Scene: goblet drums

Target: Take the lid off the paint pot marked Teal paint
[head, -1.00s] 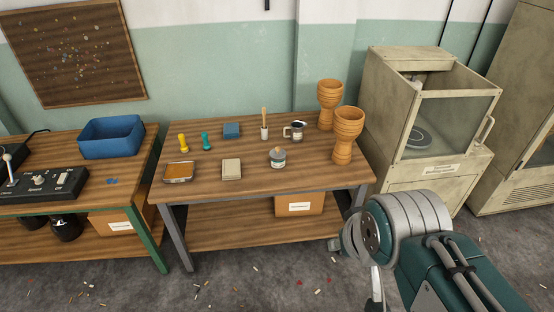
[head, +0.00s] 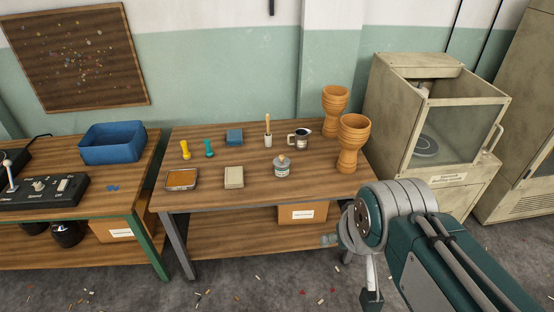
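A small paint pot (head: 282,170) stands upright on the middle table, right of centre near the front edge. It has a pale body and a dark teal band; its lettering is too small to read. A lid (head: 283,160) with a wooden-coloured knob sits on top of it. My gripper (head: 351,269) is low in front of the table's right end, to the right of the pot and well apart from it. Its two fingers show spread apart, with nothing visible between them. My own wrist hides part of the gripper.
On the table (head: 212,190), two orange goblet drums (head: 352,142) stand right of the pot, a metal jug (head: 300,139) and brush holder (head: 268,139) behind it. A beige block (head: 234,177) lies left. A glazed cabinet (head: 450,130) stands at right.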

